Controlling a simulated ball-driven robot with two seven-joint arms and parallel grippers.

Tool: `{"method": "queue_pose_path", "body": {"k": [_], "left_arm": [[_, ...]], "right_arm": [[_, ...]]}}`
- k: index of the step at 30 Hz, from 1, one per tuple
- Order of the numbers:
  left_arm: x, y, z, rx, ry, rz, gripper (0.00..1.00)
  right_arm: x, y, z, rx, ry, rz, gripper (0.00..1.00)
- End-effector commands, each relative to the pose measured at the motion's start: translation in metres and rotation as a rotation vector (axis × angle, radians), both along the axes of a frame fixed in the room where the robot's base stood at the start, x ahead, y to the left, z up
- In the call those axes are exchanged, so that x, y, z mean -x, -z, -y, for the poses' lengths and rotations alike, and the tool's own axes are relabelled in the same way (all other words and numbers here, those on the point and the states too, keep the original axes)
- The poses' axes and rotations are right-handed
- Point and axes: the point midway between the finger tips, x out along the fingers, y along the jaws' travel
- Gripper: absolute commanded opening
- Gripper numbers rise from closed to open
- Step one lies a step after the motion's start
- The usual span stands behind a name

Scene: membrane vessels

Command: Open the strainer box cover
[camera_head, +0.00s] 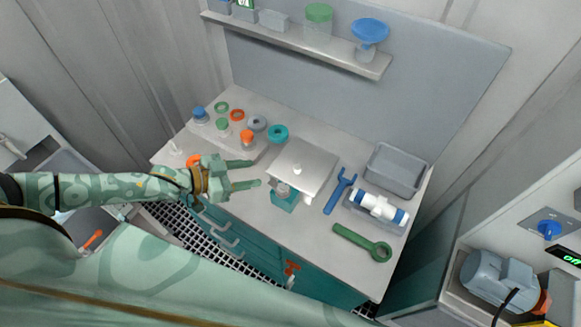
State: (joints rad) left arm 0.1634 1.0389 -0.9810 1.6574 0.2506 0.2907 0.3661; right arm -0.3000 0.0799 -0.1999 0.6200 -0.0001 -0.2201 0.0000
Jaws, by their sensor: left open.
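The strainer box stands in the middle of the workbench. Its square grey cover (312,161) has a pale knob (297,169) on top. The cover lies over the box, and part of the teal body (284,201) shows under its front edge. The inside of the box is hidden. My left gripper (256,173) reaches in from the left and is open, with its two green fingers apart and nothing between them. Its fingertips are just left of the cover and do not appear to touch it. My right gripper is not in view.
A blue wrench (340,191) and a green wrench (362,243) lie right of the box. A white cylinder with blue ends (379,207) and a grey tray (395,170) are further right. Several rings and caps sit behind my left gripper, including a teal ring (278,133).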

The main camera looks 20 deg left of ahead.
Motion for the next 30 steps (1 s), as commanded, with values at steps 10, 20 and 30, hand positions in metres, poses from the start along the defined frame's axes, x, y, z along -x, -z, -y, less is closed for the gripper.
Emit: {"method": "queue_pose_path", "body": {"k": [10, 20, 30], "left_arm": [[-0.059, 0.034, 0.059, 0.001, 0.000, 0.002, 0.47], [-0.085, 0.050, 0.085, -0.002, 0.001, 0.001, 0.47], [-0.086, 0.050, 0.086, -0.001, 0.001, 0.001, 0.33]], "right_arm": [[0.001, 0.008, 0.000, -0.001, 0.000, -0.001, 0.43], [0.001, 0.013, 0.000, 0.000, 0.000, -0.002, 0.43], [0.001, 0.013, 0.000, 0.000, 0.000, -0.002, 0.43]]}}
